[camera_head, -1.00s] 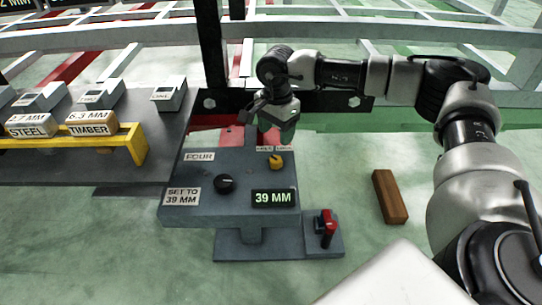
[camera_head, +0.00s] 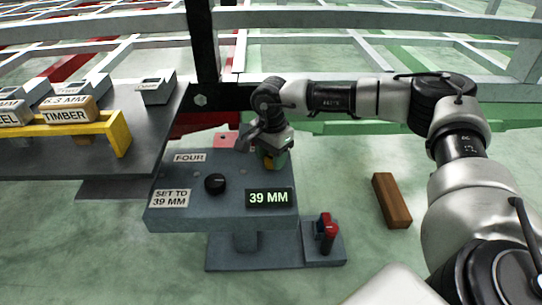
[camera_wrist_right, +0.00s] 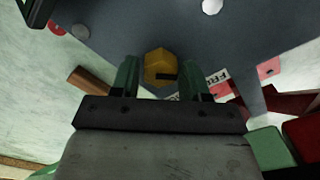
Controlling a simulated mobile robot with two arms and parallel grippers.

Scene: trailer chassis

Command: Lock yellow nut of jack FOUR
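The yellow nut (camera_wrist_right: 158,66) of jack FOUR is a hexagonal knob with a dark mark on its top. My right gripper (camera_wrist_right: 160,75) is open, with its two green fingers on either side of the nut. Gaps show between the nut and both fingers. In the head view, my right gripper (camera_head: 270,152) is over the back right of the jack FOUR panel (camera_head: 221,217) and hides part of the nut (camera_head: 270,164). The panel's display (camera_head: 269,198) reads 39 MM. My left gripper is not in view.
A black knob (camera_head: 215,184) is on the panel beside the FOUR label (camera_head: 189,158). A red-handled switch (camera_head: 327,232) stands at the panel's lower right. A brown block (camera_head: 391,200) lies on the floor. A dark table with a yellow rack (camera_head: 120,133) is at left.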

